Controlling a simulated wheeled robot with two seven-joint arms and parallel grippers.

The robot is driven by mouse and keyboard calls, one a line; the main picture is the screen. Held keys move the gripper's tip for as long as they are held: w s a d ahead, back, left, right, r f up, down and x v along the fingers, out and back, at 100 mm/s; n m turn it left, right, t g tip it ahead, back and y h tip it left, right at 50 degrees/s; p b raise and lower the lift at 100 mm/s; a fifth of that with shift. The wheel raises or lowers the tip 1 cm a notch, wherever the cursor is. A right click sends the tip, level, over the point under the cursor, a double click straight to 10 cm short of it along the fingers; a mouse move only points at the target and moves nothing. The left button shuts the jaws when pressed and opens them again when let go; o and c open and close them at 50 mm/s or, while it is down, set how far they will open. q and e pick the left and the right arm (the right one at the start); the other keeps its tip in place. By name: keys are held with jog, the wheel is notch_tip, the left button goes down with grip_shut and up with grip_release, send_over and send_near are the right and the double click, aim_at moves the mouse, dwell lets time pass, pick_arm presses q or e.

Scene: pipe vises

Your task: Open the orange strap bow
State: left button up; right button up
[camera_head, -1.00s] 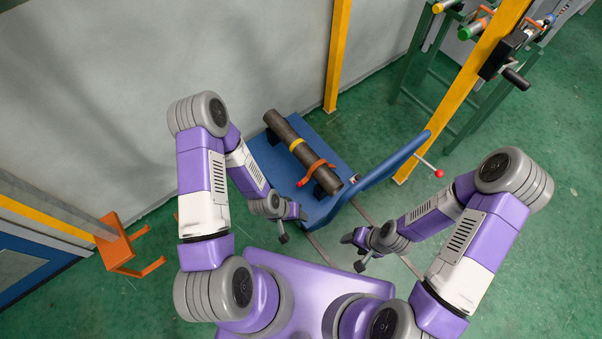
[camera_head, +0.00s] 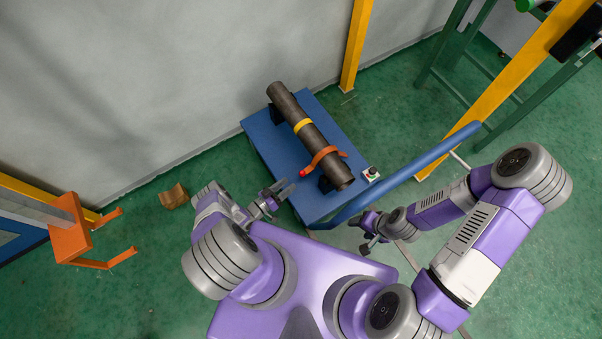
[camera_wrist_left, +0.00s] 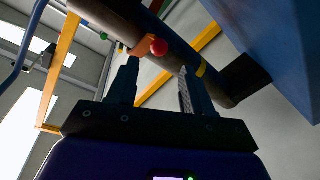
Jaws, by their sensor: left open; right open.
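The orange strap bow (camera_head: 322,155) lies over the dark pipe (camera_head: 318,143) near its lower end. A red knob (camera_head: 303,172) sits on its left end. My left gripper (camera_head: 285,188) is open and empty, left of the blue table and a short way from the knob. In the left wrist view the orange strap (camera_wrist_left: 141,47) and red knob (camera_wrist_left: 158,47) show beyond and between my spread fingers (camera_wrist_left: 155,85), not touching as far as I can tell. My right gripper (camera_head: 358,232) is open and empty below the table's lower right corner.
The pipe rests on a blue table (camera_head: 265,140) and has a yellow band (camera_head: 302,125). A blue bar (camera_head: 420,165) runs along its right side, near a small control box (camera_head: 371,173). An orange bracket (camera_head: 75,230) stands left.

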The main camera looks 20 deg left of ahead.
aim_at(300, 174)
pick_arm(q)
jog(key=x, duration=0.7)
jog(key=shift+b, duration=0.35)
jog(key=shift+w+d, duration=0.1)
jog(key=shift+w, duration=0.05)
grip_shut()
